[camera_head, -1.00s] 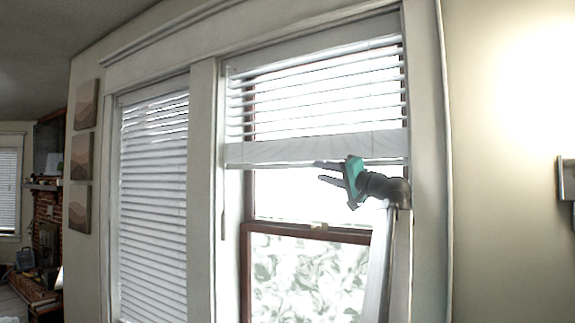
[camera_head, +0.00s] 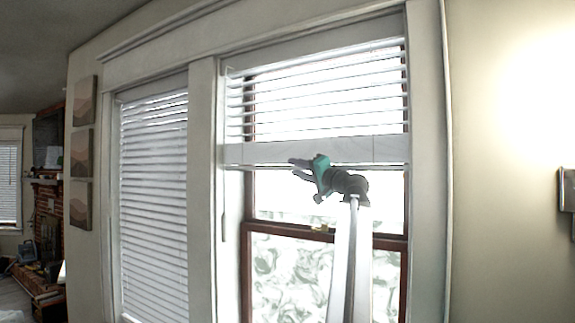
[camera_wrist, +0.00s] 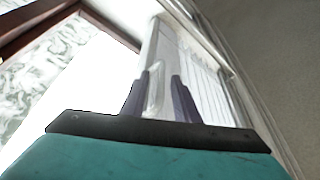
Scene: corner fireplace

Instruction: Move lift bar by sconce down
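The lift bar (camera_head: 268,153) is the wide white bottom rail of the raised blind on the right window, on the sconce side. In the head view my gripper (camera_head: 297,168) is at the bar's lower edge, left of its middle, with its fingers pointing left. In the wrist view the two dark fingers (camera_wrist: 161,97) stand apart, with part of the white bar (camera_wrist: 166,60) showing between and beyond them. I cannot tell whether either finger touches the bar. The sconce (camera_head: 567,190) is on the wall at the right edge.
The left window's blind (camera_head: 155,210) hangs low. A thin wand (camera_head: 223,205) hangs by the post between the windows. The dark red sash (camera_head: 285,230) crosses the right window below my gripper. Pictures hang on the left wall, and a brick fireplace (camera_head: 48,200) is far left.

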